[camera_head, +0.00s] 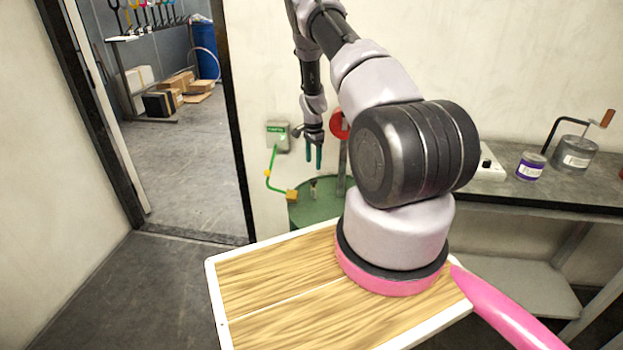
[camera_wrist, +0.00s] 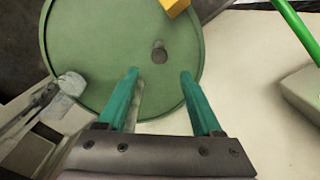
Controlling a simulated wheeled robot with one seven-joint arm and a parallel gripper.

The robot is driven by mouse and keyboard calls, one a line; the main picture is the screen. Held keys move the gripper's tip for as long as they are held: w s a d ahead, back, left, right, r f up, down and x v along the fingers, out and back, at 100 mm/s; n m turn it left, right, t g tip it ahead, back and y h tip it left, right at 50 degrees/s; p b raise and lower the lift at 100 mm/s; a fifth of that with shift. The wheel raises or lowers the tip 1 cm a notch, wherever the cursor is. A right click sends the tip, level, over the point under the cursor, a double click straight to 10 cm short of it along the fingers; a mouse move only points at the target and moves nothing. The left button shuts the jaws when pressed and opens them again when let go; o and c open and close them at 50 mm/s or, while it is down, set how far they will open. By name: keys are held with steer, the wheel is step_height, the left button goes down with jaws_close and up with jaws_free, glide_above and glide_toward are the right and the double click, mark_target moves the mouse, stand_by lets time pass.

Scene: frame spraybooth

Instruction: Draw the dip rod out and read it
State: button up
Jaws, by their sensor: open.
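A green drum (camera_head: 318,210) stands against the back wall, partly hidden by my arm; its round lid (camera_wrist: 100,50) fills much of the wrist view. A small upright fitting (camera_head: 313,188) on the drum top, likely the dip rod's end, shows in the wrist view as a short dark round knob (camera_wrist: 159,56). My gripper (camera_head: 314,157) is above the drum, pointing down, its two teal fingers apart and empty. In the wrist view the fingertips (camera_wrist: 159,72) lie either side of a line just below the knob. The knob appears apart from both fingers.
A yellow clamp (camera_head: 291,196) with a green cable grips the drum rim left of the fitting. A grey upright post (camera_head: 342,168) stands at its right. A workbench (camera_head: 510,190) with tins is at right; a doorway (camera_head: 185,150) opens at left.

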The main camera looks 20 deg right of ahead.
mark_target(313, 180)
step_height(313, 180, down, 8)
steer(key=shift+f, duration=0.2)
jaws_close()
stand_by(1.5)
